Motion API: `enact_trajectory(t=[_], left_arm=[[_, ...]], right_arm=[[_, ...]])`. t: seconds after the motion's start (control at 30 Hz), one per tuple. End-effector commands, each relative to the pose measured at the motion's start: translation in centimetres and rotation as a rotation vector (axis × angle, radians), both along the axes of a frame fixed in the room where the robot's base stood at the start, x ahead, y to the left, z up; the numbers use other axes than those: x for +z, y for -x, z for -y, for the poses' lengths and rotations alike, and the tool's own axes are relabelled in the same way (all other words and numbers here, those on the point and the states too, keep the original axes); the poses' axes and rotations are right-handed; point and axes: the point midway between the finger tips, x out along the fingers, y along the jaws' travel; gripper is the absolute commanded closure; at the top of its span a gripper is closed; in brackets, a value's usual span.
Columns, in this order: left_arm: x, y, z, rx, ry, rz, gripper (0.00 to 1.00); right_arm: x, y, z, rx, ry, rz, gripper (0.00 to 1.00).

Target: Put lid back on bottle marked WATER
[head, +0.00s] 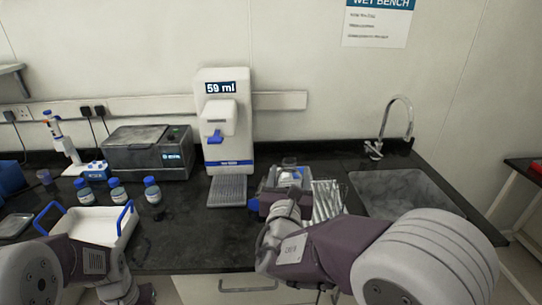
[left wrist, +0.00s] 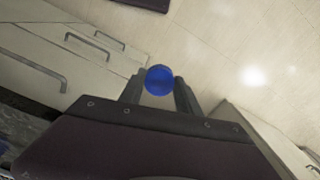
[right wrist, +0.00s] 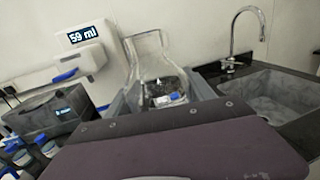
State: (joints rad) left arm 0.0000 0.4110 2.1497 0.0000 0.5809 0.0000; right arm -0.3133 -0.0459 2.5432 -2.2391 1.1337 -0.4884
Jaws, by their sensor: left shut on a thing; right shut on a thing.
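My left gripper (left wrist: 160,85) is shut on a round blue lid (left wrist: 160,79), held over the floor in front of the cabinets. In the head view only part of that arm shows at the lower left, and the lid cannot be made out there. The bottle also shows in the head view (head: 290,164), right of the dispenser and above the counter. A small blue-and-white mark shows low on the bottle; I cannot read it.
A white dispenser (head: 224,125) reading 59 ml stands at the back. A grey box-shaped device (head: 146,155), blue-capped bottles (head: 152,190) and a white tray with blue handles (head: 90,229) are to the left. A sink (head: 405,192) and tap (head: 399,120) are to the right.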

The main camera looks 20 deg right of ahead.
Motion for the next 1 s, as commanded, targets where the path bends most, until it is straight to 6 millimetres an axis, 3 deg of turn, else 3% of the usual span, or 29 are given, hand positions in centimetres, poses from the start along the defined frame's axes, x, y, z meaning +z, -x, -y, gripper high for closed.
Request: enact_trajectory(t=[1.0], left_arm=[[0.0, 0.0, 0.0, 0.0, 0.0, 0.0, 0.98]], right_arm=[[-18.3, 3.1, -21.2, 0.003, 0.004, 0.0, 1.0]])
